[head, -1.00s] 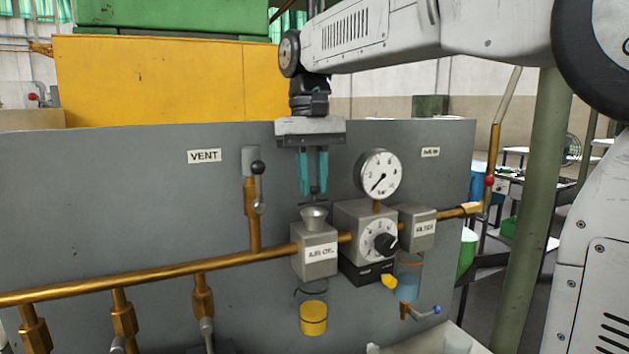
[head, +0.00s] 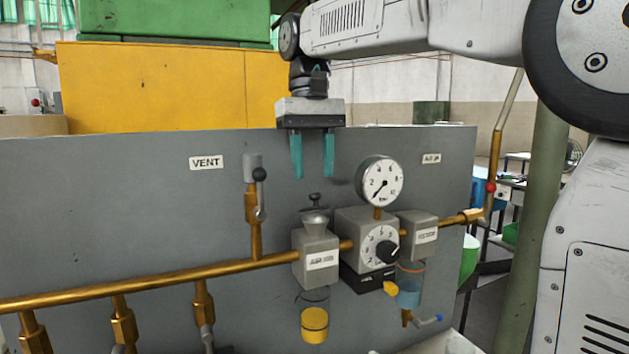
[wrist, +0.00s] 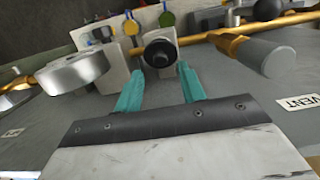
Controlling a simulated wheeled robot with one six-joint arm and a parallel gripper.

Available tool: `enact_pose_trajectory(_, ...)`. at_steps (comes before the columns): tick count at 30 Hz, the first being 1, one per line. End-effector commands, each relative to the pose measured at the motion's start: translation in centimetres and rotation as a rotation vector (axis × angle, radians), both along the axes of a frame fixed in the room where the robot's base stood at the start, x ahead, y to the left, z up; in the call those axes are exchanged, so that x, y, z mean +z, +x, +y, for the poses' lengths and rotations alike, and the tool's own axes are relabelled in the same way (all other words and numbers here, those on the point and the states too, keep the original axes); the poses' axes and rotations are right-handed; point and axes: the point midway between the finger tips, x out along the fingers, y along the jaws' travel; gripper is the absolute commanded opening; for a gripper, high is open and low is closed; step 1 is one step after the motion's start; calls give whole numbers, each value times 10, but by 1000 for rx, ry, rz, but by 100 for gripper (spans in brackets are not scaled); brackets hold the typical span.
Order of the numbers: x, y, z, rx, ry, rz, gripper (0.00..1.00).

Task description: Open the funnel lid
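The funnel (head: 314,222) is a small grey cone on top of the grey air-oil block (head: 316,262). Its lid with a dark knob (head: 315,199) is at the funnel's mouth; whether it is seated or loose is too small to tell. My gripper (head: 313,177), with two teal fingers pointing down, is open and empty, a little above the knob and apart from it. In the wrist view the dark round knob (wrist: 158,53) shows beyond the gap between the spread fingertips of the gripper (wrist: 158,72).
A pressure gauge (head: 380,182) and regulator dial (head: 381,247) stand close right of the funnel. A vent valve (head: 252,190) with a black-knobbed lever rises to the left. A brass pipe (head: 150,279) runs across the grey panel (head: 90,200).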

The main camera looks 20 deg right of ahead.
Motion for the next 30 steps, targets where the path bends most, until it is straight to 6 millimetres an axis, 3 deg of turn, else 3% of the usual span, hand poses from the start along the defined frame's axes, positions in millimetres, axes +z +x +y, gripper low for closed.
enact_pose_trajectory(3, 19, 3, 0, 0, 0, -1, 40)
enact_pose_trajectory(10, 37, 5, 0, 0, 0, -1, 40)
enact_pose_trajectory(19, 37, 4, 0, 0, 0, -9, 39)
enact_pose_trajectory(25, 35, -9, 0, 1, 0, -122, 39)
enact_pose_trajectory(30, 22, -9, 0, 0, 0, -136, 39)
